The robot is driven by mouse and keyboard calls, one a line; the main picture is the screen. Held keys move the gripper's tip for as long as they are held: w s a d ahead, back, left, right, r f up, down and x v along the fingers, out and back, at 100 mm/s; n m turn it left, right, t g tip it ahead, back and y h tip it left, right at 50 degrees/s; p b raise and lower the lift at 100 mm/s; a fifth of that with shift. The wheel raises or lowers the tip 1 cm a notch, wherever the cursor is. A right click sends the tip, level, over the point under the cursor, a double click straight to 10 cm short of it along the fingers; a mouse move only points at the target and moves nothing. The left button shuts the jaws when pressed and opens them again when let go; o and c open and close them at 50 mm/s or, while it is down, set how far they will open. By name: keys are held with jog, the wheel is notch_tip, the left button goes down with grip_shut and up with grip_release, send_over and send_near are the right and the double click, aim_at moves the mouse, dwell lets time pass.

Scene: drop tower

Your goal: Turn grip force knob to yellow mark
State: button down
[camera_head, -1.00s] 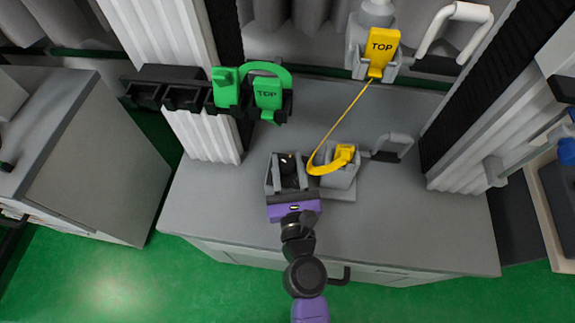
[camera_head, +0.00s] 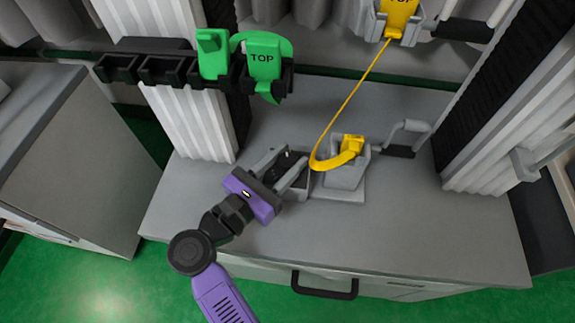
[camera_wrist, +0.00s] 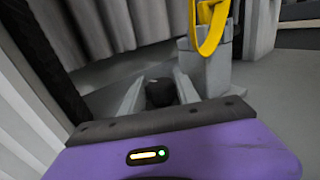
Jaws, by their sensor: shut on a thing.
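The dark rounded knob (camera_wrist: 160,92) shows between my gripper's fingers in the wrist view. In the head view my gripper (camera_head: 292,162) is at a low black box (camera_head: 300,184) on the grey bench, its fingers angled up and to the right. It is shut on the knob, with a grey finger on each side of it. The fingers and purple palm hide most of the knob and box in the head view. I cannot make out a yellow mark on or around the knob.
Just right stands a grey holder (camera_head: 345,178) with a yellow hook (camera_head: 342,158); a yellow cord runs up to a yellow TOP piece (camera_head: 398,16). A crank handle (camera_head: 408,132) is further right. Green TOP pieces (camera_head: 263,56) hang upper left. The bench front (camera_head: 400,225) is clear.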

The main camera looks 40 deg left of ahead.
aim_at(279, 165)
jog(key=shift+a+f+m+h+b, duration=0.1)
jog(key=shift+f+m+h+b, duration=0.05)
jog(key=shift+m+h+b, duration=1.5)
jog(key=shift+n+h, duration=0.35)
jog(key=c, duration=0.9)
grip_release()
jog(key=shift+g, duration=0.3)
jog(key=v, duration=0.7)
jog(key=shift+s, duration=0.4)
jog(key=shift+a, duration=0.1)
